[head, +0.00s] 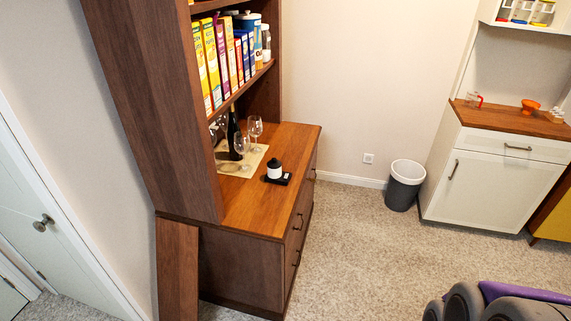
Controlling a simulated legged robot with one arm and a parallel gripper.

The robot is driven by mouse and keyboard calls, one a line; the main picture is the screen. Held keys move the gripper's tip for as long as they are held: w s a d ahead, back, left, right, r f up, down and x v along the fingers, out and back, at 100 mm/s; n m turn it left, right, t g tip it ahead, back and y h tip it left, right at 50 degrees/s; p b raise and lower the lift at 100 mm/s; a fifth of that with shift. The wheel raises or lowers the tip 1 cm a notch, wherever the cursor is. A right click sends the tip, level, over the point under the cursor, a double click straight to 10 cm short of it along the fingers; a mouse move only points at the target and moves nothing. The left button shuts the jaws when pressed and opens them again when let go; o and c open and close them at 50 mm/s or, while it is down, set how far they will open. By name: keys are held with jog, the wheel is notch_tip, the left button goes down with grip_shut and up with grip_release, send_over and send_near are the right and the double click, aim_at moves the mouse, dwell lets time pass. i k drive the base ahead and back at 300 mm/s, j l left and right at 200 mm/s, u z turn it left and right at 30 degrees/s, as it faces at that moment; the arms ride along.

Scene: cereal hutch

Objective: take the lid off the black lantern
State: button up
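A small object with a black top, a white middle and a black base (275,170) stands on the wooden counter of the hutch. It looks like the black lantern, but it is too small to be sure. Its black lid (275,161) seems to be on top, and the whole stands upright. My gripper is not in view. Grey and purple parts at the bottom right look like my own body, well away from the lantern.
Wine glasses (255,128) and a dark bottle (234,135) stand on a mat behind the lantern. Cereal boxes (212,62) fill the shelf above. A bin (405,184) and a white cabinet (494,180) stand at right. The carpet (375,255) before the hutch is clear.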

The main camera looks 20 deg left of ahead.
aim_at(274, 167)
jog(key=i+u, duration=0.2)
jog(key=u, duration=0.15)
jog(key=i+l+u, duration=0.15)
jog(key=u, duration=0.15)
jog(key=i+l+u, duration=0.15)
jog(key=u, duration=0.2)
jog(key=i+l, duration=0.35)
jog(key=i+l+u, duration=0.15)
jog(key=i+l, duration=0.5)
jog(key=l, duration=0.25)
jog(key=i+l+u, duration=0.15)
jog(key=i+l, duration=0.5)
jog(key=l, duration=0.3)
